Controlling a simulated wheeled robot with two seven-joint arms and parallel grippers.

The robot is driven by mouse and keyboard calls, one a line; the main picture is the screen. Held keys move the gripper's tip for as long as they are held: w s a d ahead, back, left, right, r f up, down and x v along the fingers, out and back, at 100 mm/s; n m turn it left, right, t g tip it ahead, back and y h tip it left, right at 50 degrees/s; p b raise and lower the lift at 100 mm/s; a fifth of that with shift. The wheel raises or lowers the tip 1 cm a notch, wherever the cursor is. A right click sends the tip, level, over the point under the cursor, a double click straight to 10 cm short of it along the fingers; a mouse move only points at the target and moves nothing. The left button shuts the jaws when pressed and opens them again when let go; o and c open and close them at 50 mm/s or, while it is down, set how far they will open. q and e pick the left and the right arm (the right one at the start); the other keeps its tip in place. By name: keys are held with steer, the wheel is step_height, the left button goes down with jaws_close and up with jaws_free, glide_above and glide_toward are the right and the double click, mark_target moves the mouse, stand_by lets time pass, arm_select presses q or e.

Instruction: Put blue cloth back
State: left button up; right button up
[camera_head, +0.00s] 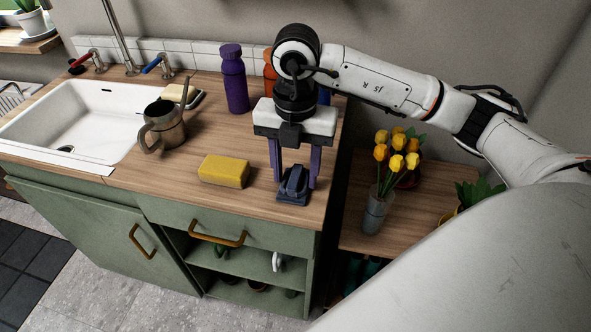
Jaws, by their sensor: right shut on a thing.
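The blue cloth (293,188) is a dark blue, bunched piece near the front right of the wooden counter (222,135). My right gripper (295,182) reaches down over it from above, with one purple finger at each side. It is shut on the cloth, whose middle is pinched up between the fingertips. I cannot tell whether the cloth still touches the counter. My left gripper is not in view.
A yellow sponge (224,171) lies left of the cloth. A metal watering can (163,126), a purple bottle (234,80) and an orange bottle (269,72) stand behind. A white sink (75,115) is at left. Yellow flowers in a glass vase (375,213) stand on a lower shelf at right.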

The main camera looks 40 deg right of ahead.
mark_target(296, 174)
steer(key=o, duration=1)
steer(key=shift+f, duration=0.15)
arm_select(q)
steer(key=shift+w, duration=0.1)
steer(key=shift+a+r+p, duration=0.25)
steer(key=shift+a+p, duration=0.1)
steer(key=shift+p, duration=0.4)
arm_select(e)
step_height(296, 174, up, 12)
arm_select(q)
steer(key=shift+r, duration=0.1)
